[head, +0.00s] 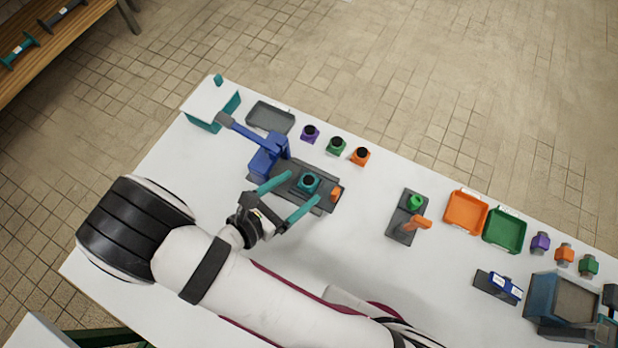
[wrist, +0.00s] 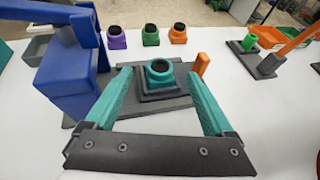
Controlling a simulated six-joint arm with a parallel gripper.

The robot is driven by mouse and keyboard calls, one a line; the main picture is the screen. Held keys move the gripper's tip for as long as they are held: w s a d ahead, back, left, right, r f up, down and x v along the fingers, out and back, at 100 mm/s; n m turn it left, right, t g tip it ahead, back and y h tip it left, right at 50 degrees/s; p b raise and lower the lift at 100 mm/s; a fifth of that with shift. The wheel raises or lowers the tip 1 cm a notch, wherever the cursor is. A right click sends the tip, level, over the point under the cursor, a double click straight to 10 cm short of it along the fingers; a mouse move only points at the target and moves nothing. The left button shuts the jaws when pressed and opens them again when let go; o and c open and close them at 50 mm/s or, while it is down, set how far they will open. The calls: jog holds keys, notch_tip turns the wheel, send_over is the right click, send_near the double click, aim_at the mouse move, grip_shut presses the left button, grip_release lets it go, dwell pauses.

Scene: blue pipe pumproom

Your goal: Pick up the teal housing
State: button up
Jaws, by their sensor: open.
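The teal housing (head: 308,182) sits upright on a dark grey fixture (head: 328,207) beside a blue lever press (head: 268,156). It has a dark round opening on top. In the wrist view the housing (wrist: 159,71) stands ahead, between the lines of my two teal fingers, on a stepped grey block. My gripper (head: 293,194) is open and empty, with its fingers spread to either side of the housing's near side. I cannot tell from these views whether a finger touches anything.
The blue press (wrist: 75,75) stands close to my left finger. An orange peg (head: 335,195) rises right of the housing. Purple (head: 310,133), green (head: 336,146) and orange (head: 361,155) housings line the table's back edge. Bare table lies between the fixture and another grey stand (head: 402,228).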

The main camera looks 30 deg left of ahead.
aim_at(309, 183)
jog(key=x, duration=0.2)
jog(key=shift+w+f, duration=0.15)
jog(key=shift+w, duration=0.1)
grip_shut()
